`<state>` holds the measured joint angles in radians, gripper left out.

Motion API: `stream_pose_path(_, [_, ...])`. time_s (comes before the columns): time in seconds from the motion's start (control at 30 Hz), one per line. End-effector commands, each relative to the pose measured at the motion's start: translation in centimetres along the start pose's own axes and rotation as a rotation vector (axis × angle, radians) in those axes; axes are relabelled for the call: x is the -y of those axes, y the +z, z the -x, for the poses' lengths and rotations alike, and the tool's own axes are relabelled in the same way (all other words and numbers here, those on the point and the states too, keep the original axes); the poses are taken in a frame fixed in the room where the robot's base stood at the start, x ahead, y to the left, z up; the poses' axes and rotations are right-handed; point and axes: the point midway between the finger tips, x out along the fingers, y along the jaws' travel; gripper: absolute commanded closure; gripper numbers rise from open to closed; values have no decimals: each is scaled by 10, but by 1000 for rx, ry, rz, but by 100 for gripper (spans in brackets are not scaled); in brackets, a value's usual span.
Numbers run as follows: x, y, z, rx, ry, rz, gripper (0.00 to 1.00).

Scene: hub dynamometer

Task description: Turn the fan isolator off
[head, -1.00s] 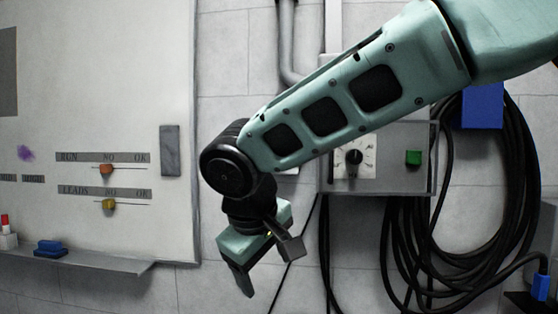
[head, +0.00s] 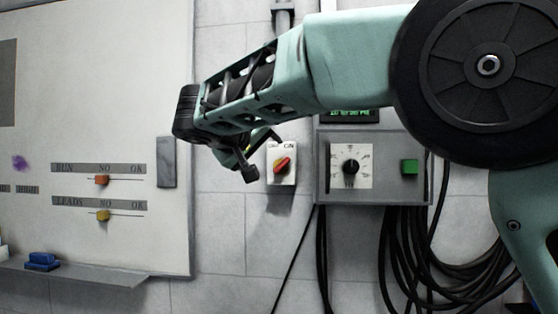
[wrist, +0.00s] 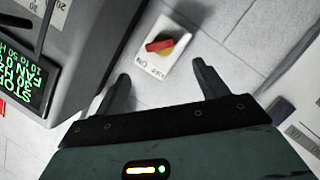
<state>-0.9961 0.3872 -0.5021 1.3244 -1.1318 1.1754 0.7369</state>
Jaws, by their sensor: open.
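The fan isolator (head: 283,164) is a small white plate on the wall with a red handle on a yellow disc. Its handle slants from lower left to upper right, toward the ON mark at the top right; an OFF mark is partly covered. It also shows in the wrist view (wrist: 167,46), beyond the fingertips. My gripper (head: 262,155) is open and empty just left of the isolator in the head view. In the wrist view its two fingers (wrist: 162,78) are spread below the plate, apart from the handle.
A grey control box (head: 325,178) with a black dial and green button stands just right of the isolator, with a green-lettered display (wrist: 22,75). The whiteboard (head: 100,235) is at left, with a grey block (head: 167,162) at its edge. Black cables (head: 410,250) hang below the box.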

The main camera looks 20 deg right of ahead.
Motion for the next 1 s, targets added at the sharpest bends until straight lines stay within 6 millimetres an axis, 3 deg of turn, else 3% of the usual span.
stream_pose_path(0.3, [-3, -1, -66, 4, 2, 2, 27])
stream_pose_path(0.5, [-2, -1, -95, 3, 1, 2, 27])
stream_pose_path(0.7, [0, 0, -107, 1, -1, 1, 27])
stream_pose_path(0.97, [0, 1, -107, 1, -2, 0, 27])
stream_pose_path(1.0, [0, 0, -107, 1, -2, 0, 36])
